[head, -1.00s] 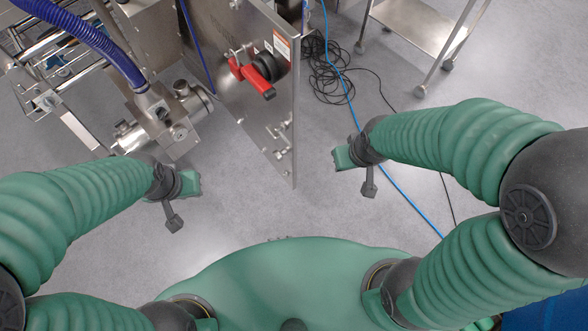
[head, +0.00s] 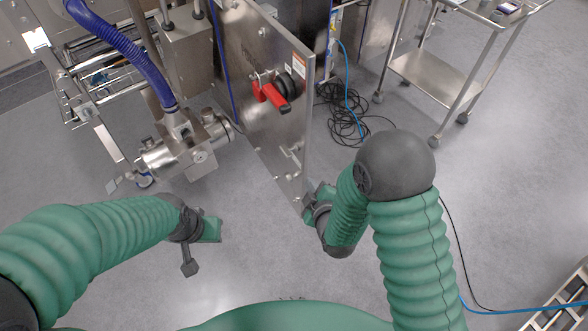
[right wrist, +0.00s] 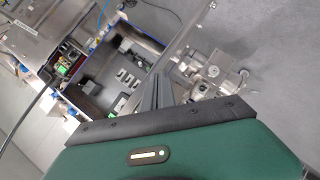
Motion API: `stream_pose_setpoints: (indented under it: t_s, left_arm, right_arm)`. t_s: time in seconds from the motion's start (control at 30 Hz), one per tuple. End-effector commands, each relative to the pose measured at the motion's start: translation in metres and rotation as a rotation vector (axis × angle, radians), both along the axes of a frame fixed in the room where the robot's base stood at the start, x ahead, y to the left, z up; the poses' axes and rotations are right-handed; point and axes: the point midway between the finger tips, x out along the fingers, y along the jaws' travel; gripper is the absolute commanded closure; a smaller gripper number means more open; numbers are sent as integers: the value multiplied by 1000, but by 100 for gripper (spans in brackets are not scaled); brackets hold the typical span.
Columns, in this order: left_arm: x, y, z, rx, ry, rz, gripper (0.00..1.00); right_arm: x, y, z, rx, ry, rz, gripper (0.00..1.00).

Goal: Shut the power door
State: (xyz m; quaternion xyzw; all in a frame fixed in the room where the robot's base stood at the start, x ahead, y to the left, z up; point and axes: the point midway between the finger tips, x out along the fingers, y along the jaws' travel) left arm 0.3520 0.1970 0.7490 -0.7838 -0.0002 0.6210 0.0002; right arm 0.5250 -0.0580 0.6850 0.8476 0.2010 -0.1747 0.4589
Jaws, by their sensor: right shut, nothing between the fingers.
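The power door (head: 250,130) is a flat metal panel that stands open, swung out towards me from the cabinet, in the head view. Its red-and-black handle (head: 271,95) is on the face seen from the left. My right gripper (head: 311,201) is by the door's near lower edge, on its right side; I cannot tell if it touches. In the right wrist view its fingers (right wrist: 157,92) are together and empty, and the open cabinet (right wrist: 112,78) shows electrical parts inside. My left gripper (head: 203,236) hangs left of the door, apart from it; its fingers are unclear.
A steel pipe fitting (head: 185,147) with a blue hose (head: 122,53) stands left of the door. Black cables (head: 345,112) lie on the floor to the right, near a steel cart (head: 437,78). Floor between my arms is clear.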

Motion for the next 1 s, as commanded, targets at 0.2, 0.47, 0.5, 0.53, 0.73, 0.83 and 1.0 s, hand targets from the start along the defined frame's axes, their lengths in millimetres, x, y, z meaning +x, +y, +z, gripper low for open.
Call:
stream_pose_setpoints:
  t_s: [0.2, 0.47, 0.5, 0.53, 0.73, 0.83, 1.0]
  left_arm:
    - [0, 0, -11, 0, 0, 0, 79]
    - [0, 0, -13, 0, 0, 0, 79]
    - [0, 0, -14, 0, 0, 0, 79]
    - [0, 0, -15, 0, 0, 0, 79]
    - [0, 0, -23, 0, 0, 0, 79]
    - [0, 0, -27, 0, 0, 0, 79]
    - [0, 0, -33, 0, 0, 0, 79]
  right_arm:
    - [-25, 47, -21, -349, -446, 202, 100]
    - [-39, 56, -13, -487, -624, 225, 100]
    - [-34, 57, -13, -486, -624, 224, 100]
    - [-29, 58, -13, -485, -625, 223, 100]
    - [11, 69, -13, -483, -625, 223, 100]
    - [32, 75, -13, -485, -624, 222, 100]
    - [60, 70, -14, -486, -620, 222, 100]
